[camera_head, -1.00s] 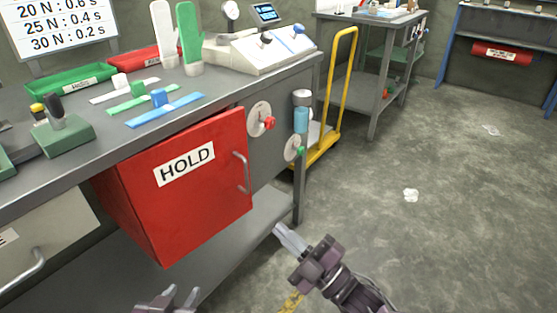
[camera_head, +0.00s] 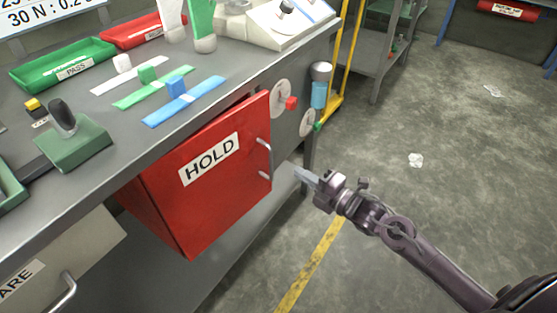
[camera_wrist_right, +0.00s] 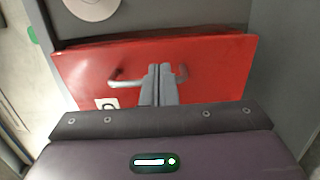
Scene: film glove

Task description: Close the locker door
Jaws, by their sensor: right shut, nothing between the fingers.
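The red locker door (camera_head: 215,195) with a HOLD label hangs under the workbench. Its metal handle (camera_head: 264,158) is near its right edge. I cannot tell from the head view how far the door stands ajar. My right gripper (camera_head: 300,173) is shut and empty, just right of the handle in the head view, apparently apart from it. In the right wrist view the closed fingers (camera_wrist_right: 158,84) point at the red door (camera_wrist_right: 215,65), overlapping the handle (camera_wrist_right: 128,81) region. My left gripper is out of view.
The grey workbench (camera_head: 110,170) bears green and red trays, coloured strips and a green block with a black knob. A pale locker (camera_head: 60,265) is to the left. A yellow cart frame (camera_head: 350,45) stands behind. The floor (camera_head: 430,210) at right is clear apart from paper scraps.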

